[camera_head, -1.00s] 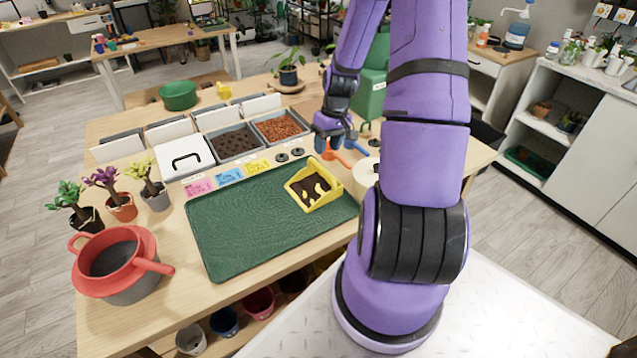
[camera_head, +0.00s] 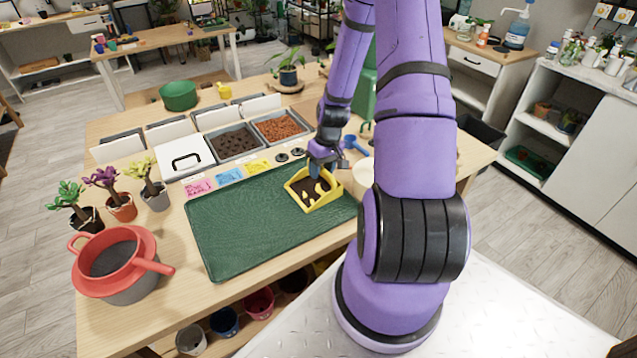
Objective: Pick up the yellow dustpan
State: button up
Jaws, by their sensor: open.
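The yellow dustpan (camera_head: 327,199) lies on the right part of the green mat (camera_head: 245,235), near its back right corner. Dark soil and a few yellow pieces lie inside it. My gripper (camera_head: 315,174) is open, pointing down at the dustpan's back edge. Its fingers are small in the picture and partly overlap the dustpan, so I cannot tell whether they touch it or are around its handle.
Trays of dark soil (camera_head: 235,143) and reddish pellets (camera_head: 279,127) stand behind the mat. Several small potted plants and a red-rimmed pot (camera_head: 148,243) stand at the left. A blue tool (camera_head: 355,145) lies right of my gripper. The mat's left part is clear.

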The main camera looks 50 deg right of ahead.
jog(key=shift+c, duration=0.3)
grip_shut()
jog(key=shift+r, duration=0.15)
notch_tip(320, 180, up, 10)
jog(key=shift+f, duration=0.1)
dwell(0.3)
